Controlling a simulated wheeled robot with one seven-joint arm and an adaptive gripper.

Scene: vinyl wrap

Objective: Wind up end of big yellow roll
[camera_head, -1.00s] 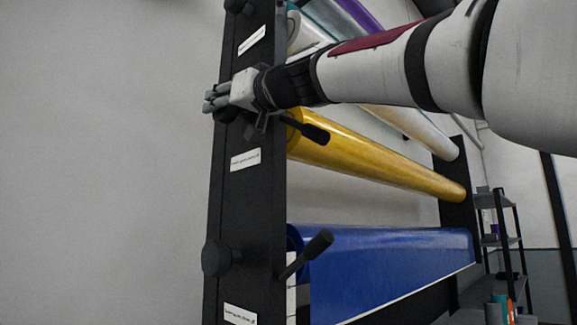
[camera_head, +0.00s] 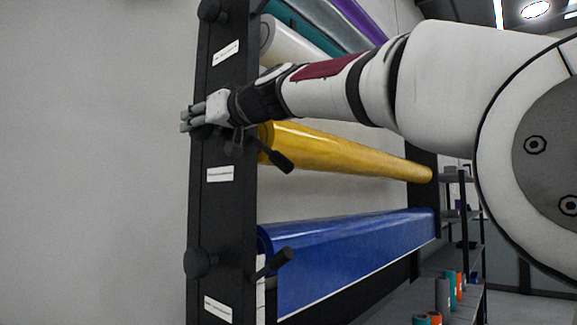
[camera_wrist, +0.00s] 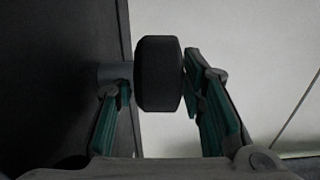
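The big yellow roll (camera_head: 340,151) lies across the rack in the head view, above the blue roll. Its near end meets the black rack post (camera_head: 222,215), with a black crank handle (camera_head: 281,161) beside it. My gripper (camera_head: 188,121) reaches across the front of the post, just above the yellow roll's near end. In the wrist view, a black round knob (camera_wrist: 158,75) on a grey shaft is between the green-padded fingers. The right pad looks close to or against the knob, and the left pad is by the shaft side. I cannot tell whether they grip it.
The blue roll (camera_head: 350,248) with its own crank handle (camera_head: 272,262) is below. Another round knob (camera_head: 200,263) juts from the post lower down. White and teal rolls are above, partly behind my arm. A shelf with small rolls (camera_head: 443,294) stands at right. The left wall is clear.

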